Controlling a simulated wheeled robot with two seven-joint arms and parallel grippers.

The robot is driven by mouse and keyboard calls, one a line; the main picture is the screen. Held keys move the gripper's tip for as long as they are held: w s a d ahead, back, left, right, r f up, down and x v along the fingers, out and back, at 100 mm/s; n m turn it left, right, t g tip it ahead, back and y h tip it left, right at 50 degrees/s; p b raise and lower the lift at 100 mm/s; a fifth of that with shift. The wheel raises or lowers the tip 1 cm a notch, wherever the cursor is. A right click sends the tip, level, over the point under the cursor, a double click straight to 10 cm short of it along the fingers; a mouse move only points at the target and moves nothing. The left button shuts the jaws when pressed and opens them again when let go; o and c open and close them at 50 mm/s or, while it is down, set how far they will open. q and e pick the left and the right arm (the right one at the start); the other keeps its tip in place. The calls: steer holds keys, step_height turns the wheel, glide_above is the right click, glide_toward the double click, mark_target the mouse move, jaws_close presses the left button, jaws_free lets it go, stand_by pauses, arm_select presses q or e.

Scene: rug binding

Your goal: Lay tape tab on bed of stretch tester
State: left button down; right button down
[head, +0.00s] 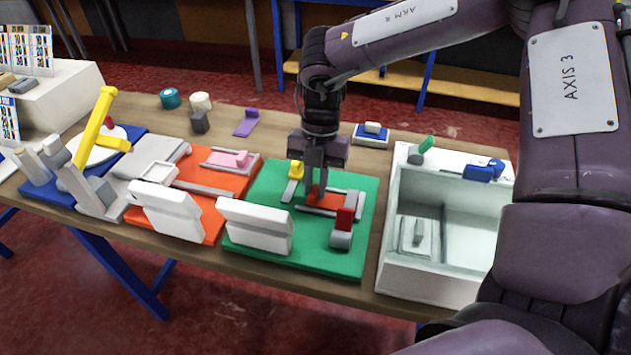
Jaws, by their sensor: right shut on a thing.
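My right gripper (315,190) points down over the fixture on the green mat (275,180). It is shut on a small red tab (328,202), which lies low at the grey bed (343,212) of that fixture. Whether the tab touches the bed is hard to tell. The fixture, which looks like the stretch tester, has a yellow part (296,170) at the left and a grey block with a red top (343,226) at the front right. The fingers hide part of the tab. My left gripper is not in view.
A white open bin (385,270) stands right of the mat. White upright panels (256,226) stand along the front. Left are an orange mat with a pink tab (228,159) and a blue mat with a yellow lever (98,120). A purple piece (246,122) lies behind.

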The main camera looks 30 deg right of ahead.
steer(key=shift+f, duration=0.15)
steer(key=c, duration=1.4)
jaws_free()
steer(key=v, duration=1.2)
steer(key=shift+p, duration=0.3)
steer(key=shift+r, duration=0.2)
